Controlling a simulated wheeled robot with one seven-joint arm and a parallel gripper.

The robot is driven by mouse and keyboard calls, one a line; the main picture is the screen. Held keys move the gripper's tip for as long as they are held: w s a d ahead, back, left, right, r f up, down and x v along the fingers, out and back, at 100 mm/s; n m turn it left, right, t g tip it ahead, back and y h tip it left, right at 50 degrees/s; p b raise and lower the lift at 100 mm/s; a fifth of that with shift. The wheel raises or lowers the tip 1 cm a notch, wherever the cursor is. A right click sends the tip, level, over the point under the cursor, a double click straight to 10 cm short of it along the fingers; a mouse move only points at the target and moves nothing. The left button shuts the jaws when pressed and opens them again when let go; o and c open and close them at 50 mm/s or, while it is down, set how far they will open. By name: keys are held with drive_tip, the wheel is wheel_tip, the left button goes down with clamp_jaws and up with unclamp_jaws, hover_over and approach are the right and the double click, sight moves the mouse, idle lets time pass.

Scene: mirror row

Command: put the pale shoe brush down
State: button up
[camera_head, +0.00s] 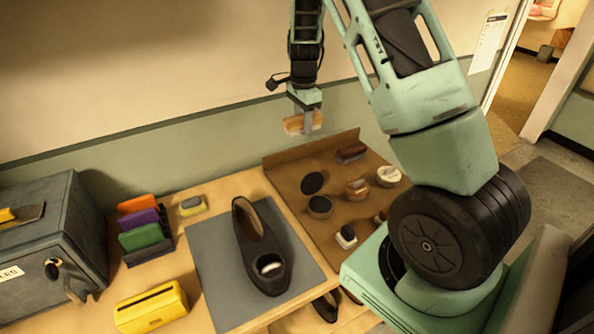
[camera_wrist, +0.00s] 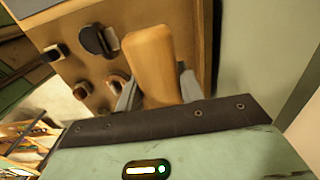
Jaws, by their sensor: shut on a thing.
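The pale shoe brush (camera_head: 302,123) has a light wooden body and hangs in the air in front of the wall, above the back of the brown board. My gripper (camera_head: 306,108) is shut on it from above. In the wrist view the brush (camera_wrist: 150,62) sits between the two fingers (camera_wrist: 158,92) and hides part of the board behind it. The brown board (camera_head: 290,172) has a raised back edge and holds several brushes and tins. Nothing touches the brush from below.
A dark shoe (camera_head: 250,235) rests on a grey mat (camera_head: 215,265) left of the board. Further left are a yellow box (camera_head: 150,308), a rack of coloured items (camera_head: 145,235) and a dark metal box (camera_head: 50,230). The board's back left part has bare room.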

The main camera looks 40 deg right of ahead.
drive_tip(key=b, duration=0.3)
hover_over(302, 176)
wheel_tip(302, 176, down, 7)
wheel_tip(302, 176, down, 10)
drive_tip(key=p, duration=0.2)
drive_tip(key=shift+d+p, duration=0.1)
drive_tip(key=shift+p, duration=0.3)
drive_tip(key=shift+f, duration=0.2)
drive_tip(key=o, duration=1.2)
drive_tip(key=shift+r, duration=0.2)
